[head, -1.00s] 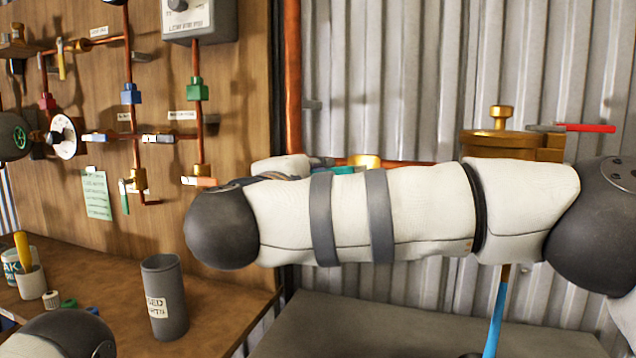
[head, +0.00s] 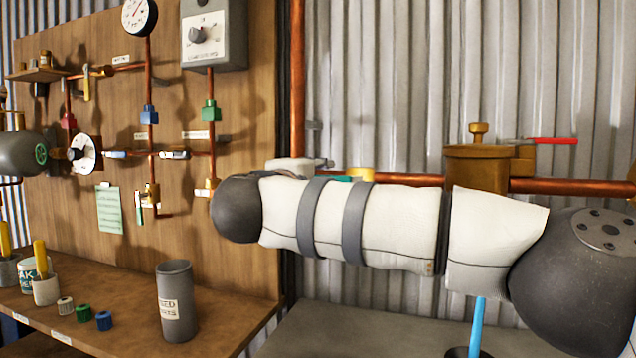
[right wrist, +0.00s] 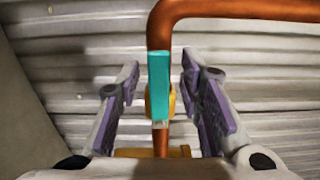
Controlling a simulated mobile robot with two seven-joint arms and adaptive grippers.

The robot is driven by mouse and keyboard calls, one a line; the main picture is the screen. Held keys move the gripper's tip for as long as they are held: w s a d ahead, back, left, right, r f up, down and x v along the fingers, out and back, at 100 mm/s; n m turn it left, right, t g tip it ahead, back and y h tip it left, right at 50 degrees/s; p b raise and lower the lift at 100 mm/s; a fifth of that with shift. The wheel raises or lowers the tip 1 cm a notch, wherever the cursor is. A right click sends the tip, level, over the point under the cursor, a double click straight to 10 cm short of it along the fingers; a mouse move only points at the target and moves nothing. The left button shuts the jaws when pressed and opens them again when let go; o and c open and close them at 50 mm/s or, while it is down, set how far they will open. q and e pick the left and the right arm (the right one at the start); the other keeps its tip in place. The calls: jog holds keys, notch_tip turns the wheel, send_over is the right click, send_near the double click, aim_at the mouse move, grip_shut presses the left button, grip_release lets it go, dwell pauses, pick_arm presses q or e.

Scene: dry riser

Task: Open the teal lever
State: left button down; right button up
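The teal lever (right wrist: 158,85) stands upright in the right wrist view, in front of a brass valve body (right wrist: 172,102) on a copper pipe. My right gripper (right wrist: 160,76) is open, with one purple-padded finger on each side of the lever. A gap shows between the lever and each finger, and I cannot tell the depth exactly. In the head view, only a small strip of the teal lever (head: 335,178) shows above my right forearm, which hides most of the valve and the gripper. My left gripper is not in view.
A brass fitting (head: 478,160) with a red-handled lever (head: 550,140) is on the pipe at right. A wooden board (head: 235,120) with pipes and valves stands at left, above a bench with a grey cup (head: 176,300). Corrugated wall lies behind.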

jog(key=v, duration=1.2)
